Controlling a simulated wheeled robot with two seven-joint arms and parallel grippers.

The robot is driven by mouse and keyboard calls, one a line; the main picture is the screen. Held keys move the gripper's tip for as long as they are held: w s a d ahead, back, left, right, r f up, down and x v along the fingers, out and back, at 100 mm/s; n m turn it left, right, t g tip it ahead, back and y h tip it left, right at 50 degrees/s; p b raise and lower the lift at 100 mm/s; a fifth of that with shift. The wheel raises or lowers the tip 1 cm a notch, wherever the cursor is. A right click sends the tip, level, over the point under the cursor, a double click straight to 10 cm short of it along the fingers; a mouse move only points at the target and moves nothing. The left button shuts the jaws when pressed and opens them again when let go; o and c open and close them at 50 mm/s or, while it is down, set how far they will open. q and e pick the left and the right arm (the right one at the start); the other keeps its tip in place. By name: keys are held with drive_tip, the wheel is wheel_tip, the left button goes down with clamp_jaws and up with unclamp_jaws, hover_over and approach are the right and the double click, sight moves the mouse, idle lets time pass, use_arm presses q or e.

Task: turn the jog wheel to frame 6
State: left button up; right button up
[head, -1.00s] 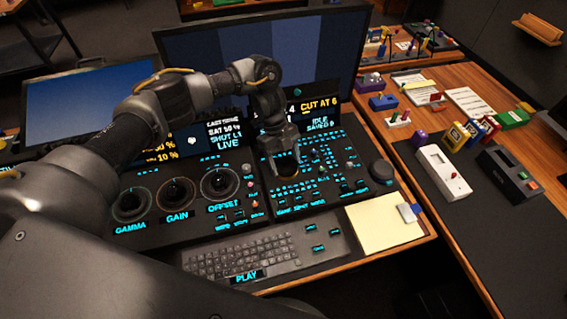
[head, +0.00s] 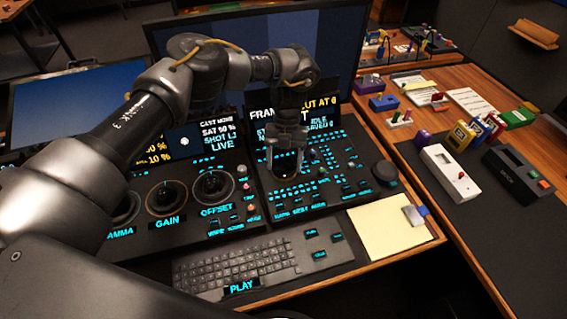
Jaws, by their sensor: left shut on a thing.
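The jog wheel (head: 285,174) is a small dark round control on the right half of the sloped black control panel (head: 335,195), among rows of cyan-lit buttons. My left gripper (head: 285,164) points down at it from above, its fingers shut on it and hiding most of it. The display (head: 262,114) behind the panel shows "FRAM…", "CUT AT 6", "IDLE" and "SAVED 0". My left forearm and wrist cover part of this display, and I cannot read the frame number. My right gripper is not in view.
Large GAIN (head: 166,198) and OFFSET (head: 213,186) trackballs lie left of the wheel. A dark round knob (head: 384,172) stands at the panel's right. A keyboard (head: 235,264) and a yellow notepad (head: 390,228) lie in front. The right desk holds a white device (head: 450,174) and small blocks.

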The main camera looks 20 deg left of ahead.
use_arm(q)
drive_tip(key=shift+s+f+m, duration=0.1)
drive_tip(key=shift+s+m, duration=0.05)
drive_tip(key=shift+m, duration=0.15)
drive_tip(key=o, duration=1)
drive_tip(key=v, duration=1.1)
drive_tip(key=shift+b, duration=0.4)
drive_tip(key=shift+d, duration=0.1)
